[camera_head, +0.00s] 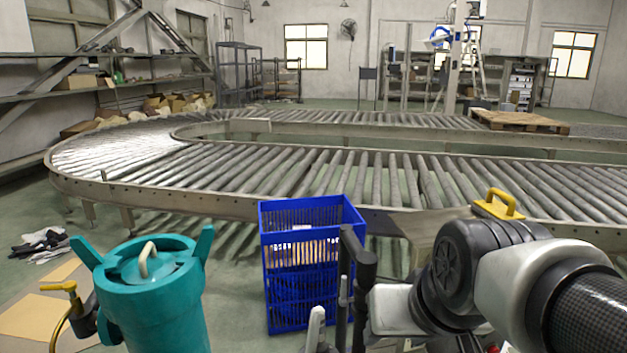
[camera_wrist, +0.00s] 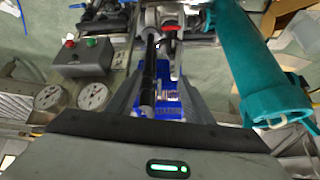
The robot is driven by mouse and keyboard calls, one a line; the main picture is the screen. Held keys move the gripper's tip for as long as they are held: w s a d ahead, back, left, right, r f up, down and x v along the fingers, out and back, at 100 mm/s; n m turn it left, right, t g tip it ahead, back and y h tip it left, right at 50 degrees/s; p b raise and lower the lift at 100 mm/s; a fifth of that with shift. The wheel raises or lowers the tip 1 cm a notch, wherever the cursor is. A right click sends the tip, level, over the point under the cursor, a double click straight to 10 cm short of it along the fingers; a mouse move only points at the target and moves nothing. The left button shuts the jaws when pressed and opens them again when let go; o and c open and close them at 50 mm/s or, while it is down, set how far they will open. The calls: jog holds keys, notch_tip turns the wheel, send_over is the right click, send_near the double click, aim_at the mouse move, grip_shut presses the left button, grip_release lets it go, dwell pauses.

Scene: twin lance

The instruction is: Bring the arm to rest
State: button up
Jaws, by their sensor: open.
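My gripper (camera_wrist: 165,105) shows in the wrist view, its two grey fingers spread apart. A black rod (camera_wrist: 148,70) and a slimmer silver rod with a red part (camera_wrist: 173,65) appear between or beyond the fingers. I cannot tell whether they touch the fingers. Blue plastic shows behind them. In the head view my arm (camera_head: 500,272) reaches in from the lower right, bent, with its end low near the picture's bottom. Upright black tubes (camera_head: 362,268) stand just left of it. The fingers cannot be made out in the head view.
A blue crate (camera_head: 283,225) stands behind the black tubes. A teal canister (camera_head: 155,300) is at lower left. A roller conveyor (camera_head: 330,170) curves across behind, with a yellow handle (camera_head: 497,206) at its near edge. Gauges (camera_wrist: 92,96) and a button box (camera_wrist: 84,58) show in the wrist view.

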jog(key=s+d+h, duration=0.1)
jog(key=s+d, duration=0.1)
jog(key=s, duration=0.3)
notch_tip(320, 180, up, 26)
jog(key=p, duration=2.5)
jog(key=shift+g, duration=0.4)
jog(key=shift+w+d, duration=0.1)
